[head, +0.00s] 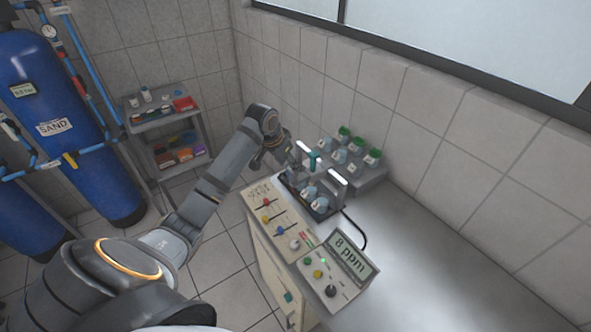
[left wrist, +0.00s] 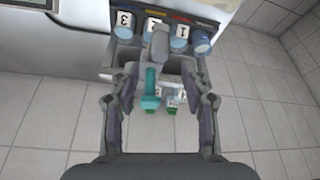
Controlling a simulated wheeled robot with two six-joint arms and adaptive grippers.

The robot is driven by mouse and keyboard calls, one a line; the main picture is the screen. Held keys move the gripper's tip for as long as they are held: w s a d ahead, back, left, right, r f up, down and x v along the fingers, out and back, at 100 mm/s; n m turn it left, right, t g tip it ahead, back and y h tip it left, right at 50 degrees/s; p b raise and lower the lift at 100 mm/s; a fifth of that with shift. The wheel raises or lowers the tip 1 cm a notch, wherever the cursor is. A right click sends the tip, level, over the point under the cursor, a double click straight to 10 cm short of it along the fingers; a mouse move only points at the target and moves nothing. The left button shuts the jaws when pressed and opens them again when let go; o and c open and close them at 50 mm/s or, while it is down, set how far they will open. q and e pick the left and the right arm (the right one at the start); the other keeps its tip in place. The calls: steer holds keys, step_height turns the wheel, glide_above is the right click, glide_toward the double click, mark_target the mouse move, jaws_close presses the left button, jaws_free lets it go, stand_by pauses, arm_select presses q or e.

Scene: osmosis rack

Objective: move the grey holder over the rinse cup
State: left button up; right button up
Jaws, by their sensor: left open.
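The grey holder (left wrist: 160,44) shows in the left wrist view as a rounded grey piece above the cup tray, with a teal part (left wrist: 151,88) close by. My left gripper (left wrist: 161,80) is open, with one finger on each side of the teal part; contact cannot be told. In the head view my left gripper (head: 278,158) is at the left end of the tray, beside the teal part (head: 314,160). Cups marked 3 (left wrist: 125,22), 2 (left wrist: 152,28) and 1 (left wrist: 180,36) stand in a row, with a blue-rimmed cup (left wrist: 202,40) at the end. Which is the rinse cup is unclear.
Green-capped bottles (head: 373,157) stand behind the tray against the tiled wall. A control panel (head: 280,219) and an "8 ppm" display (head: 348,257) are in front. The bench (head: 430,240) to the right is clear. A shelf cart (head: 165,130) stands at the left.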

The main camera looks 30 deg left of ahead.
mark_target(311, 171)
arm_select(q)
steer(key=p+x, duration=0.1)
steer(key=x, duration=0.5)
steer(key=shift+w+f, duration=0.25)
steer(key=shift+w, duration=0.05)
steer(key=shift+f, duration=0.35)
steer(key=shift+w, duration=0.1)
jaws_close()
